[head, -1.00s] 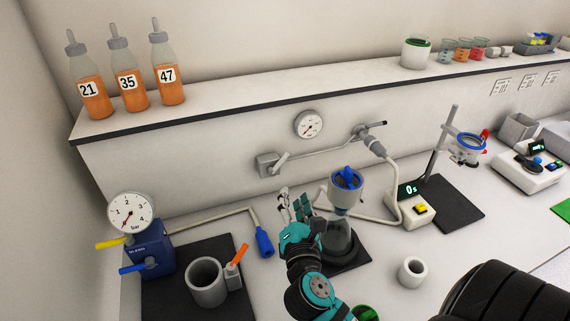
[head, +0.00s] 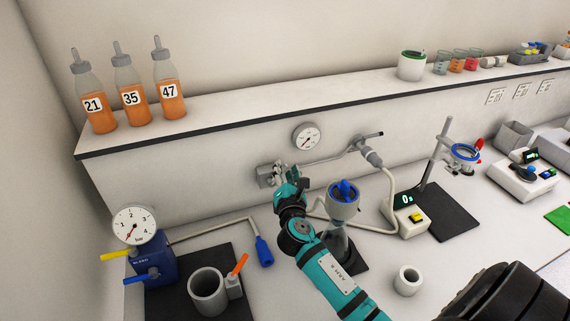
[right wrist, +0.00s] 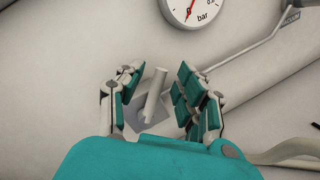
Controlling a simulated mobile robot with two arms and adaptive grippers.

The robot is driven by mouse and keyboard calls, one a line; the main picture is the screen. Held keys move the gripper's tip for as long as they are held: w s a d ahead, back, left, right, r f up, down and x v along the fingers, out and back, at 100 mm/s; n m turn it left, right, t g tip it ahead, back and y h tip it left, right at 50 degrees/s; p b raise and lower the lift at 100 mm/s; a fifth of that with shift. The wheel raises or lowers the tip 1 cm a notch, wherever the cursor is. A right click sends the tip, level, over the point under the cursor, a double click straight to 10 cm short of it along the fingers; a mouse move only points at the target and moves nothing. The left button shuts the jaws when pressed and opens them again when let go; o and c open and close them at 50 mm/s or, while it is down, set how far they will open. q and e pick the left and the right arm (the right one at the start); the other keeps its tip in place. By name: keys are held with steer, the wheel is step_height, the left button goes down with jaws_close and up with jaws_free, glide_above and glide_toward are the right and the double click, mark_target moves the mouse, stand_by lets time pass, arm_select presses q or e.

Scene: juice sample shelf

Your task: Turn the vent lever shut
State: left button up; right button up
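A grey wall block (head: 265,176) sits at the left end of the wall pipe, below the gauge. Its short pale grey lever (right wrist: 154,93) stands out between my right gripper's fingers in the right wrist view, tilted slightly right at its top. A gap shows between the lever and the right finger (right wrist: 160,68). Contact with the left finger cannot be told. In the head view the gripper hides most of the lever. No vent label is readable. My left gripper is out of view.
A wall gauge (head: 306,136) and the wall pipe (head: 325,159) are close to my right gripper. A blue-topped flask (head: 343,203) stands beside my right arm. A blue pump (head: 153,255) with yellow and blue levers and a grey cup (head: 207,291) are at the left.

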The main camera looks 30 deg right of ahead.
steer(key=shift+x, duration=0.95)
jaws_close()
steer(key=shift+w+f, duration=0.1)
steer(key=shift+f, duration=0.05)
